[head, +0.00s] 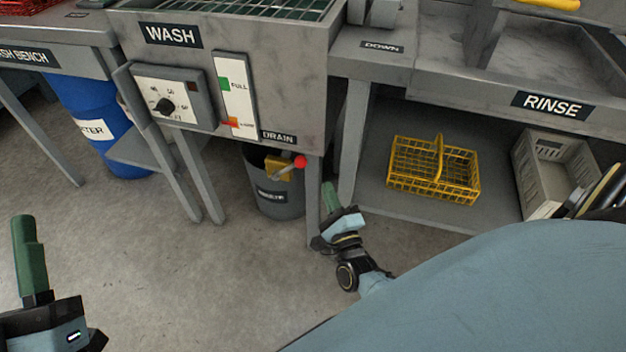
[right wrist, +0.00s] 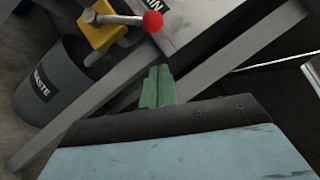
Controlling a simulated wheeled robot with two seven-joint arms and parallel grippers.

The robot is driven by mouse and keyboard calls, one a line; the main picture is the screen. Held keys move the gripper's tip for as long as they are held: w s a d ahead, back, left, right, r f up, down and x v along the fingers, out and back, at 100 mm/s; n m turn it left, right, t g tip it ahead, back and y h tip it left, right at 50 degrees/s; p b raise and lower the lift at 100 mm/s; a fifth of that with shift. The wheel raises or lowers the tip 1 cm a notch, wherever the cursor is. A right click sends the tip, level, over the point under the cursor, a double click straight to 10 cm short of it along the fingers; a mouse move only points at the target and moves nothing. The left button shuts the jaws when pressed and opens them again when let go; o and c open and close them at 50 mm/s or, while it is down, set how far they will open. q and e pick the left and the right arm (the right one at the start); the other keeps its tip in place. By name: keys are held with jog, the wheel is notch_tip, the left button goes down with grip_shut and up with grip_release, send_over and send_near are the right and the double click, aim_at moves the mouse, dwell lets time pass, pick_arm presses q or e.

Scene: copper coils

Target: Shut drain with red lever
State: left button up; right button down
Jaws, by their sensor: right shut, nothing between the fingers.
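The drain lever has a red ball knob (head: 300,161) on a short metal rod from a yellow valve body (head: 280,168), under the DRAIN label (head: 278,137) of the wash tank. In the right wrist view the red knob (right wrist: 153,21) and yellow valve (right wrist: 100,32) are at the upper left. My right gripper (head: 329,190) is shut and empty, below and right of the knob, apart from it. Its green fingers (right wrist: 158,80) lie together in the wrist view. My left gripper (head: 24,225) is at the lower left, far from the lever; its fingers look like one green block.
A grey waste bin (head: 275,195) stands below the valve. A table leg (head: 353,135) rises near my right gripper. A yellow wire basket (head: 433,170) and a grey crate (head: 555,165) sit on the lower shelf. A blue barrel (head: 95,115) stands left.

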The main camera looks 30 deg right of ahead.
aim_at(288, 169)
pick_arm(q)
jog(key=shift+s+a+r+t+h+b, duration=0.15)
jog(key=shift+s+r+t+h+b, duration=0.15)
jog(key=shift+s+r+t+b, duration=0.5)
pick_arm(e)
jog(key=shift+w+a+r+p, duration=0.1)
jog(key=shift+w+a+r, duration=0.2)
jog(key=shift+w, duration=0.5)
jog(key=shift+w+a+r+p, duration=0.15)
jog(key=shift+w+r, duration=0.25)
jog(key=shift+w, duration=0.45)
jog(key=shift+w+a+r+p, duration=0.1)
jog(key=shift+w+a+r, duration=0.2)
jog(key=shift+w, duration=0.5)
pick_arm(q)
jog(key=shift+w+f, duration=0.2)
jog(key=shift+w, duration=0.05)
pick_arm(e)
jog(key=shift+r, duration=0.15)
